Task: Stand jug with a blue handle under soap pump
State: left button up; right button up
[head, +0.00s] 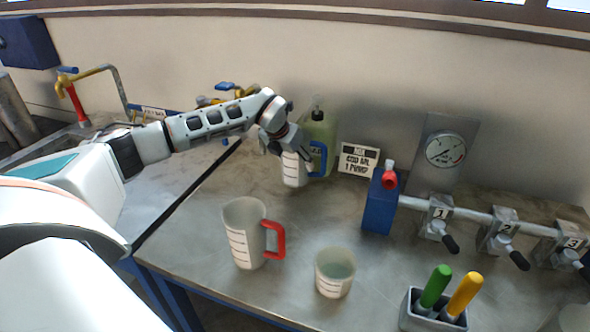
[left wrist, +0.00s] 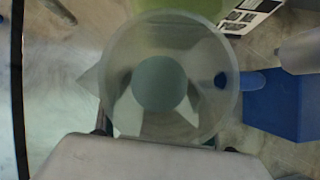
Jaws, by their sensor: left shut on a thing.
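The jug with a blue handle (head: 294,172) stands upright, or is held upright, at the back of the bench; I cannot tell whether its base touches. Its blue handle (head: 321,158) points right. My left gripper (head: 291,148) is shut on the jug, coming in from the left. The left wrist view looks down into the jug (left wrist: 125,60), with its spout at left and handle at right. The soap pump (head: 317,105) tops a green bottle (head: 323,128) right behind the jug, partly hidden by it. The green bottle also shows at the top edge of the left wrist view (left wrist: 180,8). My right gripper is not in view.
A red-handled jug (head: 243,232) and a small beaker (head: 335,272) stand in front. A sign (head: 357,160), a blue block (head: 379,207) and a pipe with valves (head: 455,213) are to the right. A grey holder (head: 420,318) has green and yellow handles.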

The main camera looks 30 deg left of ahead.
pick_arm(q)
notch_tip(320, 180, down, 3)
jog(key=shift+f, duration=0.2)
jog(key=shift+f, duration=0.15)
jog(key=o, duration=1.3)
jog(key=shift+f, duration=0.15)
jog(key=o, duration=0.4)
